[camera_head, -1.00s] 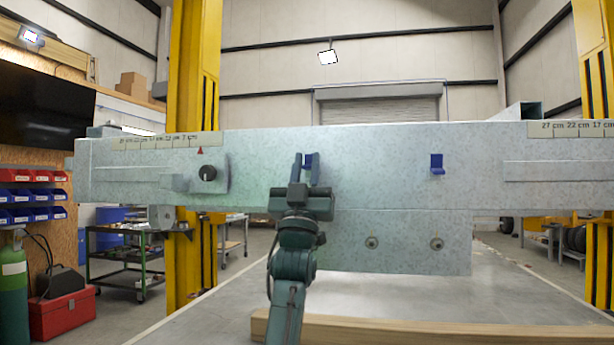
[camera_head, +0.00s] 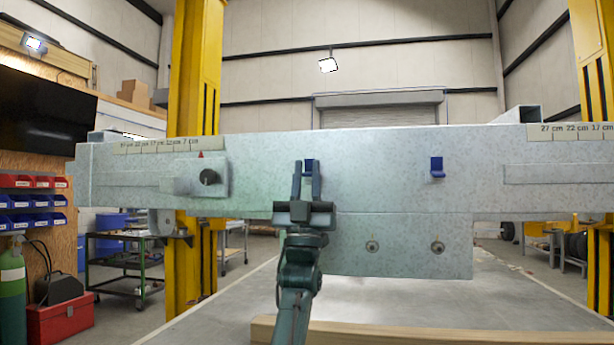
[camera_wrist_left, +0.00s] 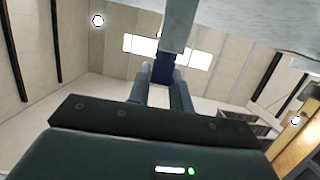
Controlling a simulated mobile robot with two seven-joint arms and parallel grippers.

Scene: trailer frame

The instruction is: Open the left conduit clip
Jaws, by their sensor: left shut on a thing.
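The left conduit clip (camera_head: 309,165) is a small blue piece on the face of the grey metal beam (camera_head: 380,188). My left gripper (camera_head: 308,172) is in front of it, with its two fingers pointing up and shut on the clip. In the left wrist view the clip (camera_wrist_left: 165,69) shows dark blue between the fingertips (camera_wrist_left: 163,76). The fingers partly hide it, and I cannot tell whether it is open. A second blue clip (camera_head: 437,167) sits on the beam to the right, with nothing touching it. My right gripper is not in view.
A black knob (camera_head: 208,177) on a grey plate sits on the beam to the left. Two round fasteners (camera_head: 372,247) are on the lower plate. A wooden bar (camera_head: 420,336) lies along the front. The space before the beam's right half is clear.

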